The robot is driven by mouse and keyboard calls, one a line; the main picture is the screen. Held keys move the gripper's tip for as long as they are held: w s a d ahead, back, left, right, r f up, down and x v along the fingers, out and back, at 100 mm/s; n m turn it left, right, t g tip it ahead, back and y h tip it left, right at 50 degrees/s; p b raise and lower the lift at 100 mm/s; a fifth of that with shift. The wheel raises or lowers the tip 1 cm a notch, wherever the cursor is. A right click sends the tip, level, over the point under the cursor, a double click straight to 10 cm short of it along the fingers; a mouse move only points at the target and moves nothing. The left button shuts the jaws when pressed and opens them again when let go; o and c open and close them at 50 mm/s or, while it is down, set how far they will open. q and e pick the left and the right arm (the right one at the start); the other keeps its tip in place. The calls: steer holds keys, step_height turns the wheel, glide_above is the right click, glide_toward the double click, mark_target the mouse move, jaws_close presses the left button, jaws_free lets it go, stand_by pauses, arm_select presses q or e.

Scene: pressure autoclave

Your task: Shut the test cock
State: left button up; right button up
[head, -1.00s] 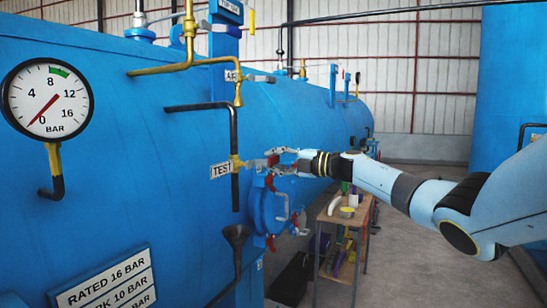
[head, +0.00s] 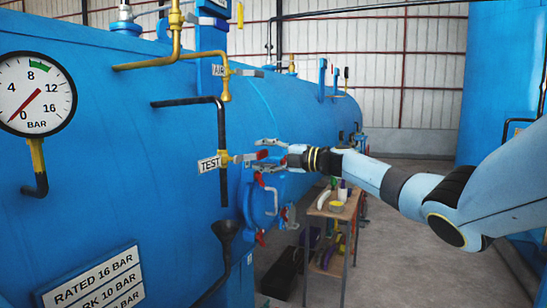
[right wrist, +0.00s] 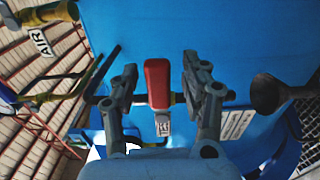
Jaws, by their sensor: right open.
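The test cock (head: 225,159) is a brass valve on a black pipe beside the TEST label (head: 209,164). Its lever sticks out to the right, roughly level, and ends in a red grip (head: 262,154). My right gripper (head: 268,153) is open at the lever's end. In the right wrist view the red grip (right wrist: 158,83) stands between the two spread fingers of my right gripper (right wrist: 160,68), with a visible gap on each side. Whether a finger touches it in depth is unclear. My left gripper is not in view.
A black funnel (head: 225,230) sits below the cock. A round blue hatch (head: 262,200) with red-tipped clamps is just below my right gripper. The AIR valve (head: 225,72) is above. A pressure gauge (head: 35,93) reads near 0. A small table (head: 338,212) stands behind on the floor.

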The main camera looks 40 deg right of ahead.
steer(key=v, duration=1.1)
steer(key=shift+s, duration=0.4)
steer(key=shift+d, duration=0.1)
steer(key=s+a+f+m+g+h+b, duration=0.1)
steer(key=s+a+f+m+h+b, duration=0.25)
steer(key=f, duration=1.45)
steer(key=s+a+f+m+g+h+b, duration=0.15)
steer(key=s+f+m+b, duration=0.45)
steer(key=f, duration=1.1)
steer(key=s+a+f+m+g+h+b, duration=0.15)
steer(key=s+a+f+m, duration=0.35)
steer(key=f, duration=1.3)
steer(key=s+a+f+m+g+h+b, duration=0.15)
steer(key=s+a+f, duration=0.25)
steer(key=s+f, duration=0.6)
steer(key=s+a+f+m+g+b, duration=0.2)
steer(key=s+a+f+g+b, duration=0.15)
steer(key=s+f, duration=0.6)
steer(key=s+a+f+m+g, duration=0.2)
steer(key=s+a+f+g, duration=0.1)
steer(key=s, duration=0.6)
steer(key=s+a+f+m+g, duration=0.2)
steer(key=s+a+f, duration=0.3)
steer(key=s, duration=0.5)
steer(key=shift+a+f+g+b, duration=0.4)
steer(key=shift+f+g, duration=0.3)
steer(key=shift+g, duration=0.1)
